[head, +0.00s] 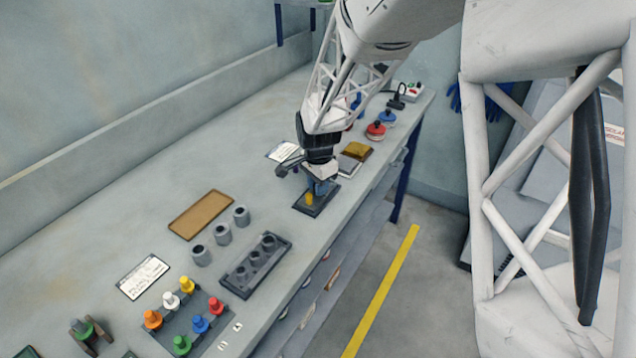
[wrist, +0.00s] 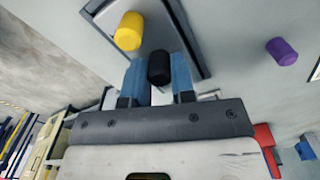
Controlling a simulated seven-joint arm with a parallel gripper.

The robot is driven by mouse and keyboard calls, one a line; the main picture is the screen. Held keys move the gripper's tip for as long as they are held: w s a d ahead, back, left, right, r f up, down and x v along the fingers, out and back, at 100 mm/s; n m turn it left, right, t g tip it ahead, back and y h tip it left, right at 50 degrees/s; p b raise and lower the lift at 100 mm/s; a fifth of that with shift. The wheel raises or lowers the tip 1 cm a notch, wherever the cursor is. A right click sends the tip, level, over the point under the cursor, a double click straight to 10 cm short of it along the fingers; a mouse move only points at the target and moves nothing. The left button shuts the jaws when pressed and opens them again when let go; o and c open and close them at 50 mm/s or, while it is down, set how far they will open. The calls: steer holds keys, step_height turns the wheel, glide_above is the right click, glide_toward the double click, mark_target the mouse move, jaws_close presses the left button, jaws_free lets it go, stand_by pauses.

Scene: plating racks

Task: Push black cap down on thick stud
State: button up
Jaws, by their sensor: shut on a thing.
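My gripper (wrist: 160,76), with blue fingers, is shut on the black cap (wrist: 158,66) in the wrist view. The cap is between the fingers, over a dark plate (wrist: 192,18). The stud under the black cap is hidden, so I cannot tell whether the cap touches it or how far down it sits. A yellow cap (wrist: 128,32) stands on the same plate beside the black one. In the head view my gripper (head: 321,188) is low over the small dark plate (head: 313,208), and the yellow cap (head: 309,199) shows just beside it. The black cap is hidden there.
A purple cap (wrist: 281,51) is on the bench apart from the plate. Nearer lie a dark rack (head: 235,281), several grey cylinders (head: 222,234), a brown tray (head: 201,215) and coloured pegs (head: 170,301). Yellow-brown block (head: 356,151) and red knob (head: 376,130) stand beyond my gripper.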

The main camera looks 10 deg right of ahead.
steer(key=shift+f, duration=0.1)
steer(key=o, duration=1)
steer(key=shift+r, duration=3.9)
